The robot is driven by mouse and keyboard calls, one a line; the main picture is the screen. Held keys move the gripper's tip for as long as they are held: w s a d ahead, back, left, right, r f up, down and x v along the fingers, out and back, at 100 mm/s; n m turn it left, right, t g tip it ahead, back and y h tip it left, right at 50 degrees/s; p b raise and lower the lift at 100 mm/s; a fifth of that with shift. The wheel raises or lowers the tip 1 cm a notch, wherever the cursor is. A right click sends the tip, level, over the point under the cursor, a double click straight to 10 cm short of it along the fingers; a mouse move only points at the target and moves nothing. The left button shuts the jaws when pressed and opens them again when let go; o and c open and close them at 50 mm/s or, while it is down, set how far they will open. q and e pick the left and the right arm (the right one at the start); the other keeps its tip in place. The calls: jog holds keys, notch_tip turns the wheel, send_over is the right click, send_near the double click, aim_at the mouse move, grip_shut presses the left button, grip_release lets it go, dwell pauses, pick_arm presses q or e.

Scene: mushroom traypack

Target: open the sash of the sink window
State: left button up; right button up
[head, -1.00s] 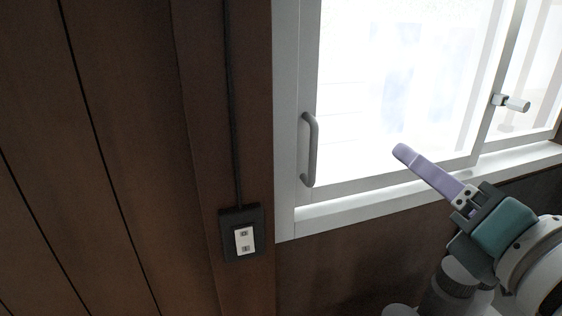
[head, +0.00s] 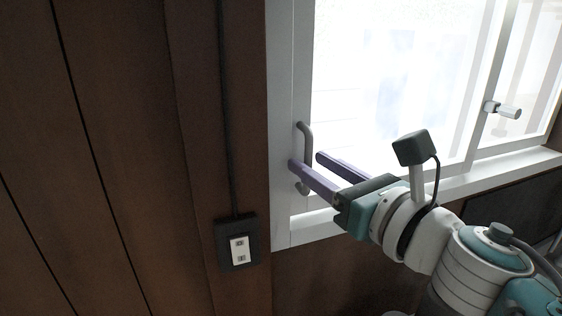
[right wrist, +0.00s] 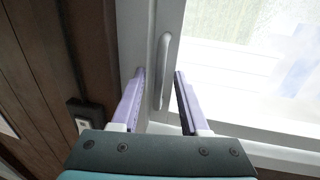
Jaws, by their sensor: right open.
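The window sash (head: 302,60) has a pale frame around bright glass and appears shut against the left jamb. Its grey bar handle (head: 306,131) stands upright on the sash's left stile. My right gripper (head: 306,158) is open at the handle, its two purple fingers pointing left at the handle's lower part. In the right wrist view the handle (right wrist: 162,72) shows between the two open fingers (right wrist: 158,73), with space on both sides. Whether the fingers reach past the bar I cannot tell. My left gripper is not in view.
A latch knob (head: 503,109) sits on the meeting stile at the right. A pale sill (head: 480,172) runs under the window. An outlet (head: 238,247) with a dark cable is on the brown wood wall at the left.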

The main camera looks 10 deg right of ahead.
jog(key=shift+w+a, duration=0.15)
jog(key=shift+w, duration=0.05)
grip_shut()
dwell(0.3)
dwell(1.1)
